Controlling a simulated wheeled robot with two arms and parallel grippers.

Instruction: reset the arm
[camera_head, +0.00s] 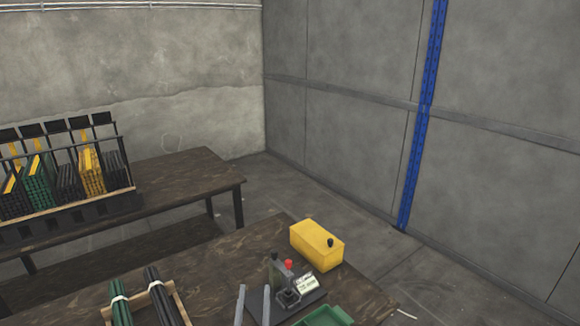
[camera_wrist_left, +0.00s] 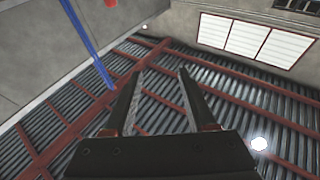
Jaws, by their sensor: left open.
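My left gripper (camera_head: 253,288) shows at the bottom of the head view as two grey fingers pointing up, spread apart with nothing between them. In the left wrist view the gripper (camera_wrist_left: 160,75) is open and empty, with its dark fingers against the ceiling. In the head view, the fingers appear just left of a small press (camera_head: 288,284) with a red knob on a dark plate. I cannot tell how far apart they are in depth. My right gripper is not in view.
A rack (camera_head: 85,207) of rods stands on the far table (camera_head: 185,172). A blue post (camera_head: 421,110) runs up the right wall.

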